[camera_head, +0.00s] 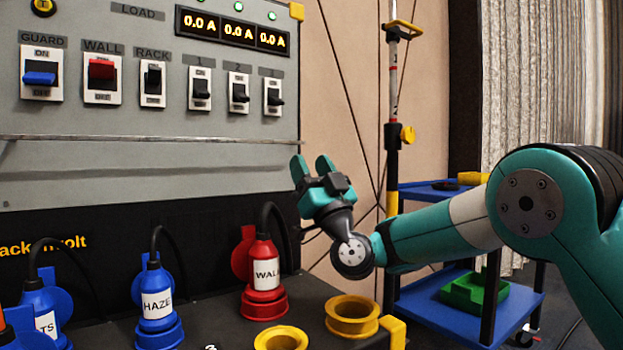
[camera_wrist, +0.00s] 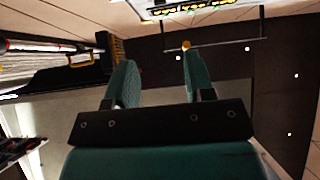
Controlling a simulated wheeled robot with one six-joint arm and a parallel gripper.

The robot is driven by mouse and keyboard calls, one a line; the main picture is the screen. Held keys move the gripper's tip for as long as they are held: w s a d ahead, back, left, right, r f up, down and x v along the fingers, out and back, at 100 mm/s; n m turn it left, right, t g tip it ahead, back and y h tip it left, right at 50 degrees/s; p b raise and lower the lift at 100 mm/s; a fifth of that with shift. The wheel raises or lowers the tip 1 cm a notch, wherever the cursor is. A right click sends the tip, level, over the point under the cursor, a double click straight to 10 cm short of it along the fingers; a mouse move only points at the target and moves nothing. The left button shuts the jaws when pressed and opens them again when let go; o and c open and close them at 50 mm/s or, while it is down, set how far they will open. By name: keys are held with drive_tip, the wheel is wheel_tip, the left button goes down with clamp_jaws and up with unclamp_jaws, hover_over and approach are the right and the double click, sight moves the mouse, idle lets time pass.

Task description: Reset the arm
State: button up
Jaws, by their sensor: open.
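My gripper (camera_head: 312,165) is at the end of my teal arm, right of the grey switch panel (camera_head: 150,175) and above the black bench in the head view. Its two teal fingers point up and stand apart, with nothing between them. In the wrist view my gripper (camera_wrist: 157,80) also shows its fingers apart and empty, against a dark area with small lights. My gripper touches neither the panel nor the plugs below it.
A red plug labelled WALL (camera_head: 264,272) and a blue plug labelled HAZE (camera_head: 156,304) stand on the bench. Two yellow rings (camera_head: 352,316) sit at its front right. A blue cart (camera_head: 465,300) with a green tray (camera_head: 474,293) stands behind my arm, near a pole (camera_head: 393,100).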

idle(0.4)
drive_tip(key=s+a+f+n+g+h+p, duration=0.1)
drive_tip(key=s+f+n+g+h+p, duration=0.35)
drive_tip(key=s+g, duration=1)
drive_tip(key=s+d+f+m+g+h, duration=0.1)
drive_tip(key=s+d+f+g+h, duration=0.15)
drive_tip(key=s+d+f, duration=0.4)
drive_tip(key=s+d+f+m+g+h, duration=0.2)
drive_tip(key=s+d+f+g, duration=0.15)
drive_tip(key=s, duration=0.55)
drive_tip(key=s+d+f+m+g+h, duration=0.1)
drive_tip(key=s+d+f+g+h, duration=0.2)
drive_tip(key=s+d+f, duration=0.4)
wheel_tip(320, 180, up, 39)
drive_tip(key=a+p, duration=0.2)
drive_tip(key=p, duration=3.6)
drive_tip(key=shift+w+y, duration=0.15)
drive_tip(key=shift+y, duration=0.15)
drive_tip(key=shift+a, duration=0.1)
